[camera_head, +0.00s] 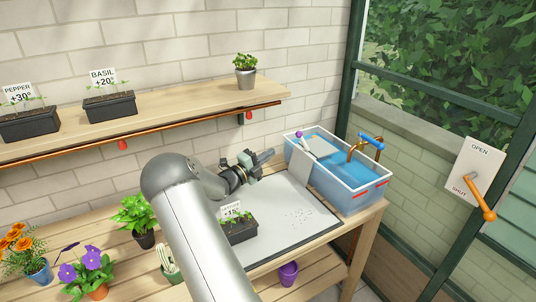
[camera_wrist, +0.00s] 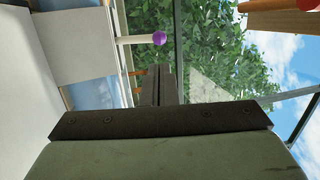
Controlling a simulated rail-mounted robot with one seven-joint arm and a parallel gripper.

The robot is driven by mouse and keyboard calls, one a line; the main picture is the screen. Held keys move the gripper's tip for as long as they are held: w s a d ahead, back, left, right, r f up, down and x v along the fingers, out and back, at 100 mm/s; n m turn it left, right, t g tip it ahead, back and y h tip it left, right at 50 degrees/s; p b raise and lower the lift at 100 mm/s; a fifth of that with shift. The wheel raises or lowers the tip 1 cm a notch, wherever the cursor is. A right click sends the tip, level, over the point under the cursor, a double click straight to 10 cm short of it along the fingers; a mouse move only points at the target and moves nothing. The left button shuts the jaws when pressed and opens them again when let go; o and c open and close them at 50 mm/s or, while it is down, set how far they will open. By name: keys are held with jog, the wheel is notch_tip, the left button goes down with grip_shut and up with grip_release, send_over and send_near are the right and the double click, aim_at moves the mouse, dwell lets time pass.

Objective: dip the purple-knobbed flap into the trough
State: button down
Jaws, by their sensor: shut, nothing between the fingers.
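The trough (camera_head: 362,188) is a clear-walled tub of blue water at the right end of the bench. A pale flap (camera_head: 319,147) sits at its back left, and I cannot tell exactly how it is hinged. Its purple knob (camera_head: 299,134) stands up near the trough's left rim. In the wrist view the purple knob (camera_wrist: 159,38) sits on a white stem, beyond and above the fingers. My gripper (camera_head: 268,154) is shut and empty, left of the trough and apart from the knob. The shut fingers also show in the wrist view (camera_wrist: 160,84).
A lettuce planter (camera_head: 240,232) stands on the pale mat (camera_head: 290,228) under my arm. A brown tap with a blue handle (camera_head: 371,141) rises at the trough's back. A wall lever (camera_head: 483,199) is at right.

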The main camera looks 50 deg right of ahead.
jog(key=p+x, duration=0.1)
jog(key=x, duration=0.9)
jog(key=shift+d+p, duration=0.3)
jog(key=shift+p, duration=0.1)
jog(key=shift+r, duration=0.2)
